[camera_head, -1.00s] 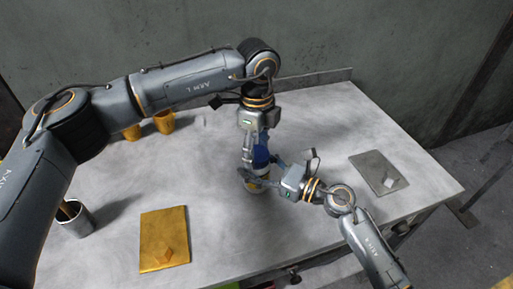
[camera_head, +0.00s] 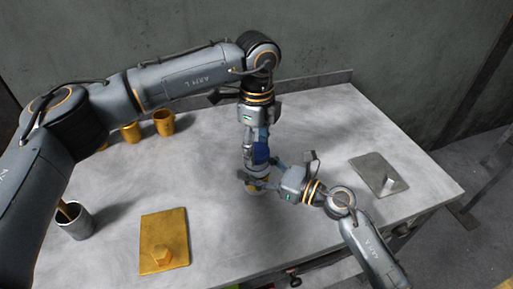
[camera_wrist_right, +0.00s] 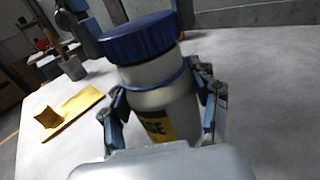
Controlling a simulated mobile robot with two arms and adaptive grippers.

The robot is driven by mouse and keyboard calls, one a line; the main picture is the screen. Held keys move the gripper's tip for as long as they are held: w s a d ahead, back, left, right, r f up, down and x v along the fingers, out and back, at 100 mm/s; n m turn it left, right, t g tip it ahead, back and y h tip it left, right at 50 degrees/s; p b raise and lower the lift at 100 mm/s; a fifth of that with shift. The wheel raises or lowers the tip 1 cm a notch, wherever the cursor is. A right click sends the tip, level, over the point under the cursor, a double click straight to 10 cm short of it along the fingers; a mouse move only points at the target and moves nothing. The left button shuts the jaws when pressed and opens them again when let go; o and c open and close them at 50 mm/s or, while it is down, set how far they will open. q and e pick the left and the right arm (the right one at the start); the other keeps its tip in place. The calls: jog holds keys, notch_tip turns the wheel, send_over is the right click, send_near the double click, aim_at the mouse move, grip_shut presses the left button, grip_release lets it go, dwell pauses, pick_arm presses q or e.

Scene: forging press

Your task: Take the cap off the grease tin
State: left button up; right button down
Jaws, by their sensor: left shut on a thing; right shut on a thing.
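The grease tin (camera_wrist_right: 165,105) is pale with a yellow label and a blue ring; it also shows in the head view (camera_head: 258,187), partly hidden by fingers. My right gripper (camera_head: 256,181) is shut around its body, a finger on each side in the right wrist view (camera_wrist_right: 163,108). The dark blue ribbed cap (camera_wrist_right: 140,38) is above the tin, a little tilted in the wrist view, with pale surface below it. I cannot tell whether it touches the tin. My left gripper (camera_head: 260,147) comes down from above and is shut on the cap (camera_head: 261,153).
A yellow mat (camera_head: 178,225) with a yellow block (camera_head: 162,257) lies front left. A metal cup (camera_head: 76,222) holding a handle stands at the left edge. Yellow cups (camera_head: 164,123) are at the back left. A grey plate (camera_head: 370,170) with a grey block (camera_head: 388,184) lies right.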

aim_at(257, 150)
pick_arm(q)
jog(key=shift+r, duration=0.25)
jog(key=shift+r, duration=0.1)
jog(key=shift+r, duration=1.9)
pick_arm(e)
jog(key=shift+c, duration=1.4)
grip_release()
jog(key=shift+d, duration=0.1)
